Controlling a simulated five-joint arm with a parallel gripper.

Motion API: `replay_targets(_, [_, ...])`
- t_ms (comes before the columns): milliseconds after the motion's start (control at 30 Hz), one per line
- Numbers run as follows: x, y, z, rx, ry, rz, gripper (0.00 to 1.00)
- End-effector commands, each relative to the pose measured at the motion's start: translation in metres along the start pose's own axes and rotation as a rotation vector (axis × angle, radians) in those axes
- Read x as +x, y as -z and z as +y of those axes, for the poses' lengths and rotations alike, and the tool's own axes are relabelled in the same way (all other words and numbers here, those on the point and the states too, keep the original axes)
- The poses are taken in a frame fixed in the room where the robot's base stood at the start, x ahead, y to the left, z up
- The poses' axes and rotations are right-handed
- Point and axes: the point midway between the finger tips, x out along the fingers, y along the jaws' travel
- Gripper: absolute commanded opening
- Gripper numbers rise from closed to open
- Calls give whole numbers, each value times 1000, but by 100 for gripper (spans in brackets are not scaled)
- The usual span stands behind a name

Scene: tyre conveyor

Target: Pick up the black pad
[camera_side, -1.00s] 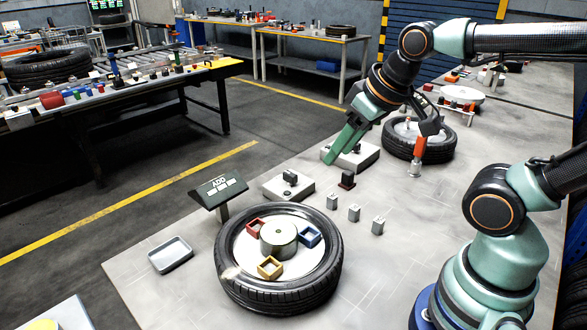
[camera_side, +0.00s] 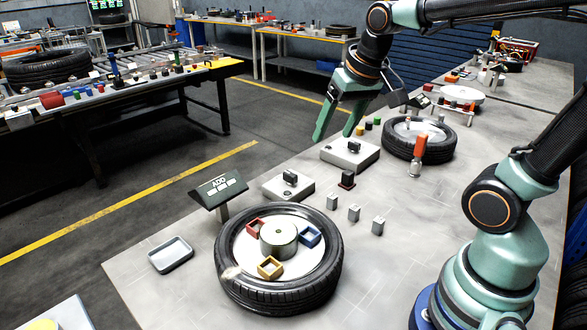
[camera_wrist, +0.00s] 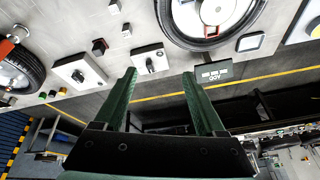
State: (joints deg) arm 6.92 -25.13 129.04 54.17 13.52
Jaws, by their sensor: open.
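My gripper (camera_side: 335,136) is open and empty, its green fingers pointing down beside the far grey block, above the table's left edge. The fingers also show in the wrist view (camera_wrist: 160,76). Small dark pieces sit near the far tyre: a black piece (camera_side: 359,130) beside a yellow one (camera_side: 368,125) and a green one (camera_side: 378,121). Other black parts rest on the far grey block (camera_side: 353,146) and the near grey block (camera_side: 290,177). I cannot tell for certain which is the black pad.
The far tyre (camera_side: 420,154) and a red-handled tool (camera_side: 419,147) stand right of the far block. The near tyre (camera_side: 235,285), a sign (camera_side: 219,188), a tray (camera_side: 170,254) and small grey blocks (camera_side: 354,213) are nearer.

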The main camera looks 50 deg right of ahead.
Motion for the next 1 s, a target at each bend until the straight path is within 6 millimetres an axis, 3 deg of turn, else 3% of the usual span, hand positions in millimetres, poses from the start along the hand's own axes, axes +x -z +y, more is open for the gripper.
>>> replay_targets(200, [29, 49, 35, 330, -73, -89, 72])
replay_targets(500, [89, 96, 100, 778, -182, -187, 72])
replay_targets(800, [152, 108, 167, 1145, -284, -254, 72])
replay_targets(1000, [169, 107, 183, 1231, -309, -267, 72])
